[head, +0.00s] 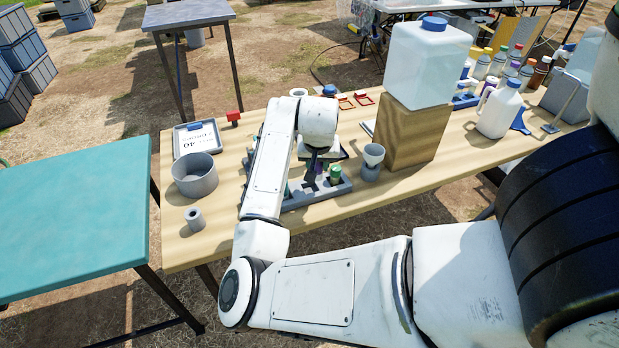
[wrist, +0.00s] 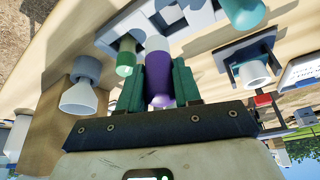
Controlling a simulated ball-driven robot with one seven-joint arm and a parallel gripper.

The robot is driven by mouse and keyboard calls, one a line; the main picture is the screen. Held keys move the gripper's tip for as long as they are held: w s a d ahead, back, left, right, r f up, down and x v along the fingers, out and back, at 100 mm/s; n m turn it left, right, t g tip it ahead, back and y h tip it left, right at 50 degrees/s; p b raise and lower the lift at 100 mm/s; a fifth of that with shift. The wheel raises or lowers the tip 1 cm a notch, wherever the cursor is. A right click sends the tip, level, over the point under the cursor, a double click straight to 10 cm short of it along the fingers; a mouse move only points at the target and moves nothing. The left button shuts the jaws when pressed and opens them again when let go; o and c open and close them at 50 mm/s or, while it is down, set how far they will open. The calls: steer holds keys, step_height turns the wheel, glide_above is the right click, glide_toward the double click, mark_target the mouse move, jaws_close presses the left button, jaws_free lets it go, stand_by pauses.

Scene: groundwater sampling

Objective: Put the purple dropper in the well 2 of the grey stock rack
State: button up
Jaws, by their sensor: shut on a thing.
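The purple dropper (wrist: 158,68) is between the two dark green fingers of my gripper (wrist: 158,88), which is shut on it. Its far end points at the grey stock rack (wrist: 195,20); I cannot tell whether that end is inside a well or just above it. In the head view the rack (head: 300,200) lies on the wooden table, with my gripper (head: 318,166) over it and my arm hiding part of it. A green dropper (wrist: 125,58) stands in the rack close beside one finger, and a teal-green one (wrist: 243,12) stands on the other side. Well numbers are not readable.
A grey cup with a white funnel (head: 372,160) stands right of the rack, before a wooden block (head: 408,135) bearing a water container (head: 430,65). A grey bowl (head: 195,178), small grey cylinder (head: 195,218) and tray with a card (head: 197,138) stand left.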

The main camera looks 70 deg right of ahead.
steer(key=shift+w+a+f, duration=0.2)
steer(key=shift+w+f, duration=0.55)
steer(key=shift+f, duration=0.2)
steer(key=shift+w+f, duration=0.15)
steer(key=shift+f, duration=0.75)
steer(key=shift+w+f, duration=0.1)
steer(key=shift+f, duration=0.8)
steer(key=shift+f, duration=0.1)
steer(key=o, duration=1)
